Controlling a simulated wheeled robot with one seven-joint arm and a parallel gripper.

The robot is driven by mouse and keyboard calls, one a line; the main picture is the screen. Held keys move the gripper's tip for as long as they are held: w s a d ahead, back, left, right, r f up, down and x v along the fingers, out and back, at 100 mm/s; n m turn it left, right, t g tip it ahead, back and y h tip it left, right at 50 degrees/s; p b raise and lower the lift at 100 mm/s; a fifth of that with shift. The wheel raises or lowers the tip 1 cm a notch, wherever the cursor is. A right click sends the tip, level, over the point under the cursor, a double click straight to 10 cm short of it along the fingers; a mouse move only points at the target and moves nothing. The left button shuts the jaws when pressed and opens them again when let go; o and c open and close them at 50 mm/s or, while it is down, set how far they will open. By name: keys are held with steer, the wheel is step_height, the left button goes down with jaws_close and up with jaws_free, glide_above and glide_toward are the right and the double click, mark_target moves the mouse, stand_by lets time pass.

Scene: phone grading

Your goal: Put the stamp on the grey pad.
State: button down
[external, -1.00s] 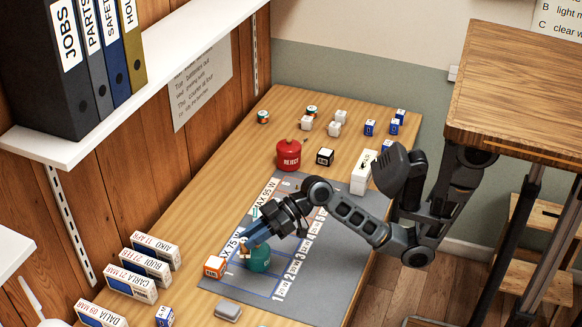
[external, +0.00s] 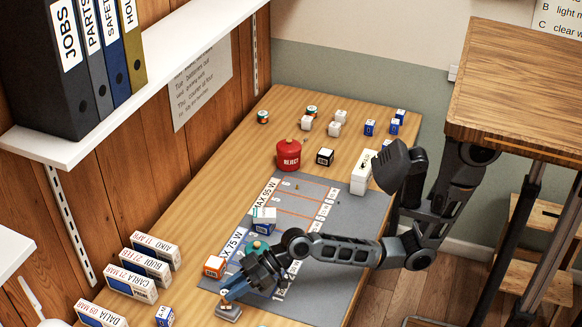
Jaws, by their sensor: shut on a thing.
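My gripper (external: 229,296) is low at the front of the bench, directly above the small grey pad (external: 229,313). It is shut on the stamp, which is small and mostly hidden by the fingers. A little of the stamp's brownish lower part (external: 228,304) seems to show between the fingertips and the pad. I cannot tell whether the stamp touches the pad. The pad lies beside the near edge of the dark grey mat.
A teal tin (external: 259,246) is partly hidden behind my gripper. A blue-and-white box (external: 264,215) stands on the mat (external: 345,205). A red REJECT tin (external: 289,156) is farther back. Named boxes line the left.

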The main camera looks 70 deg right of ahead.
steer(key=shift+f, duration=0.25)
steer(key=shift+f, duration=0.1)
steer(key=shift+f, duration=0.1)
steer(key=c, duration=0.9)
jaws_free()
steer(key=shift+c, duration=0.2)
steer(key=shift+r, duration=0.3)
steer(key=v, duration=1.2)
steer(key=shift+b, duration=0.35)
